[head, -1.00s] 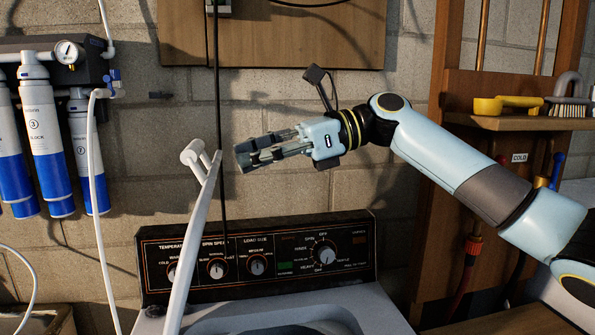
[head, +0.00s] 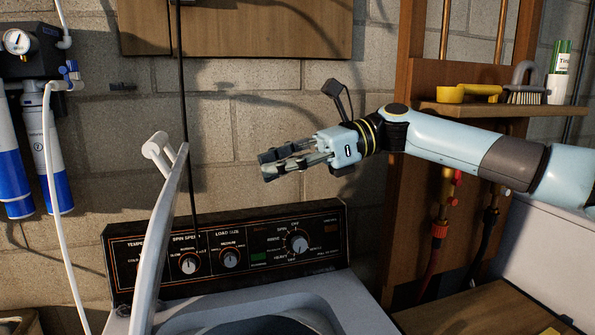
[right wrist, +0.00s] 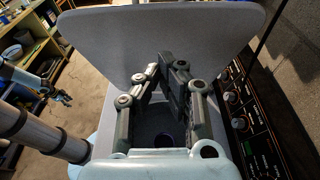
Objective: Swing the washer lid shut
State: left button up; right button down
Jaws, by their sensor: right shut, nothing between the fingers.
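The washer lid (head: 162,235) stands open, close to upright, and shows nearly edge-on in the head view. A pale handle-like piece (head: 156,146) sticks out near its top left. In the right wrist view the lid is a broad grey panel (right wrist: 160,45) beyond the fingers. The washer's grey top (head: 300,299) and dark opening lie below. My right gripper (head: 264,165) is shut and empty, above the control panel, right of the lid and apart from it in the head view. What seems to be my left gripper (right wrist: 60,97) is small at the left of the right wrist view; its fingers are unclear.
The control panel (head: 230,250) with knobs runs along the washer's back, against the block wall. A wooden shelf (head: 500,109) with a yellow scoop and brush is at right. Blue-and-white filter cylinders (head: 45,150) and a white hose (head: 62,210) are at left.

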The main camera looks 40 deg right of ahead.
jog(key=d, duration=0.1)
jog(key=s+d+f, duration=0.1)
jog(key=d, duration=0.1)
jog(key=shift+s+f, duration=0.2)
jog(key=c, duration=2)
grip_release()
jog(key=o, duration=0.4)
jog(key=shift+o, duration=0.2)
